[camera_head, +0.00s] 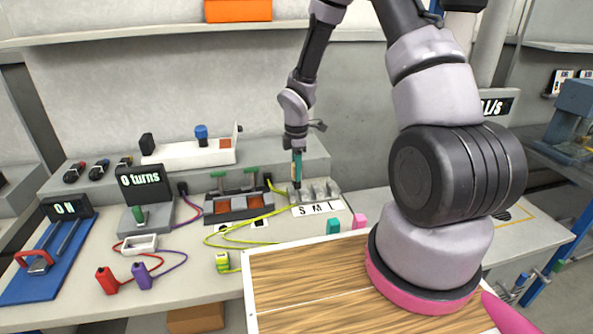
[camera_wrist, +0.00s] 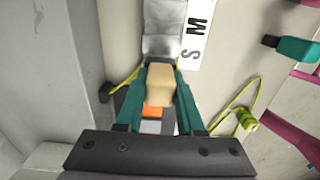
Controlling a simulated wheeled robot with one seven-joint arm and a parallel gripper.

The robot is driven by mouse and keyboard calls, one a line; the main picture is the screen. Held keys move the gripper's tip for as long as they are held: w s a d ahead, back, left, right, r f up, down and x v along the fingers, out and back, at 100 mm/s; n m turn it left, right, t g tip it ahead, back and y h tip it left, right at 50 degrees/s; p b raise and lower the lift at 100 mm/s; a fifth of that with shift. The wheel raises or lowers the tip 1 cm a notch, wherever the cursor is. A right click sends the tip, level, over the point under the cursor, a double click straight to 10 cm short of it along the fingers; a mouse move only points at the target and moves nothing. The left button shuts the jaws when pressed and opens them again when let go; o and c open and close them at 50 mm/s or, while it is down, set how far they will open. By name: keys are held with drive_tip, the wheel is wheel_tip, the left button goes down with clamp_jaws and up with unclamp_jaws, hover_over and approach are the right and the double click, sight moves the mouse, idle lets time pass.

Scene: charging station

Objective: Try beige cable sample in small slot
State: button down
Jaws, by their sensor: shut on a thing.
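My gripper (camera_head: 297,178) points down at the left end of the grey slot block (camera_head: 322,187), whose white label reads S M L. In the wrist view my gripper (camera_wrist: 160,95) has its teal fingers shut on the beige cable sample (camera_wrist: 159,82). The sample's far end meets the near end of the grey block (camera_wrist: 163,45), on the S side of the label. I cannot tell whether the sample is inside the small slot or just above it. In the head view the fingers mostly hide the sample.
A black-and-orange fixture with green handles (camera_head: 238,203) and yellow cable (camera_head: 230,232) lie left of the slot block. A raised grey ledge (camera_head: 325,170) runs behind.

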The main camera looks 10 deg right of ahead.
drive_tip(key=shift+f, duration=0.9)
drive_tip(key=shift+r, duration=0.1)
drive_tip(key=shift+r, duration=0.55)
drive_tip(key=shift+f, duration=0.65)
idle(1.0)
drive_tip(key=shift+c, duration=2.2)
unclamp_jaws()
wheel_tip(320, 180, up, 11)
drive_tip(key=shift+f, duration=0.1)
